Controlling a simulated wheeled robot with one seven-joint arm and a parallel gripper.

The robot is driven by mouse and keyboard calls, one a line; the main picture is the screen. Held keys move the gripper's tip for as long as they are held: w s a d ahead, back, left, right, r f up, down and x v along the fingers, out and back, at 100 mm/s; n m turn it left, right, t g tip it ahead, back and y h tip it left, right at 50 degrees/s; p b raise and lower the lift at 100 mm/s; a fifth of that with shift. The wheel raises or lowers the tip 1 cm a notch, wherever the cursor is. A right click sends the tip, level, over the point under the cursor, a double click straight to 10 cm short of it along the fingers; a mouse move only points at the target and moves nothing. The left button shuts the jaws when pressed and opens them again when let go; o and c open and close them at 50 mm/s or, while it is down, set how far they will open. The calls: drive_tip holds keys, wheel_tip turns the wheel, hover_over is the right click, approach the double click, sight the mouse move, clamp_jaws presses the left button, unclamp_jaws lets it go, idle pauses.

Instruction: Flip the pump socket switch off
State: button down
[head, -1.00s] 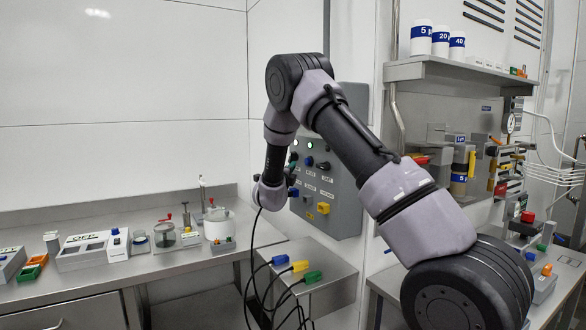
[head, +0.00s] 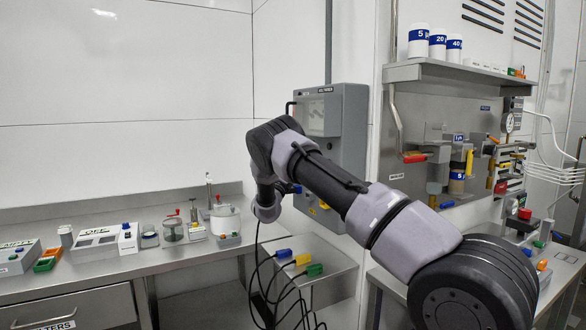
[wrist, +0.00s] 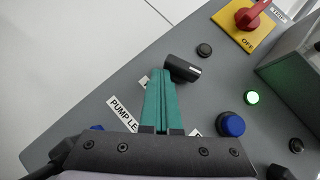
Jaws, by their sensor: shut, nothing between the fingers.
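In the wrist view my gripper (wrist: 160,82) is shut, its teal fingers together and empty, over a grey sloping panel (wrist: 95,82). The fingertips are at the left end of a black lever-like knob (wrist: 186,70); I cannot tell whether they touch it. A label reading "PUMP LE…" (wrist: 123,114) is partly hidden behind the gripper. No full label shows which control is the pump socket switch. In the head view the grey control box (head: 347,135) is on the wall, with my arm covering most of its controls and hiding my gripper.
Near the fingers are a blue button (wrist: 231,125), a lit green lamp (wrist: 252,98), a small black button (wrist: 204,50) and a red rotary handle on a yellow "OFF" plate (wrist: 248,20). Blue, yellow and green plugs (head: 301,260) with black cables are below the box.

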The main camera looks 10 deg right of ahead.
drive_tip(key=shift+a, duration=0.1)
drive_tip(key=shift+s+a+f, duration=0.15)
drive_tip(key=shift+f, duration=0.05)
drive_tip(key=v, duration=1)
